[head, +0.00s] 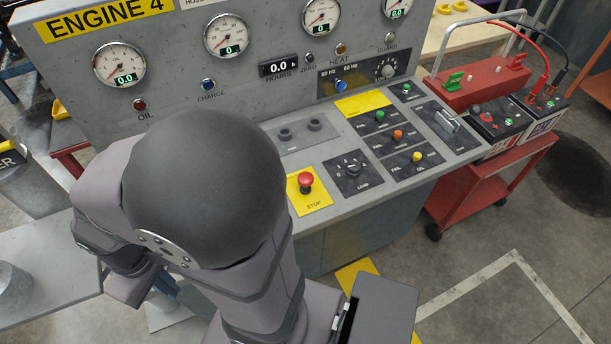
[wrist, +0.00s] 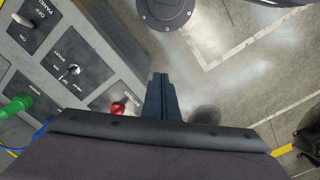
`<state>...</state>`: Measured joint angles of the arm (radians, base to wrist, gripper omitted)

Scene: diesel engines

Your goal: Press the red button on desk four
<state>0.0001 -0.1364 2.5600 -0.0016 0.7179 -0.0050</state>
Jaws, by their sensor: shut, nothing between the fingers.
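The desk marked ENGINE 4 (head: 340,205) fills the middle of the head view. Its red mushroom button (head: 306,181) stands on a yellow plate marked STOP, just right of my dark rounded arm joint. In the wrist view my gripper (wrist: 160,77) is shut and empty, its fingers over the floor. A red button (wrist: 119,107) shows left of the fingers on a grey panel (wrist: 80,20), partly hidden by the gripper body. I cannot tell whether it is the same button. I cannot make out my gripper in the head view.
Gauges, lamps and other knobs cover the desk, including a rotary LOAD switch (head: 351,171) beside the red button. A red cart (head: 470,190) with batteries stands at the right. In the wrist view, a green knob (wrist: 16,107) is at the left. Open floor (head: 480,285) lies front right.

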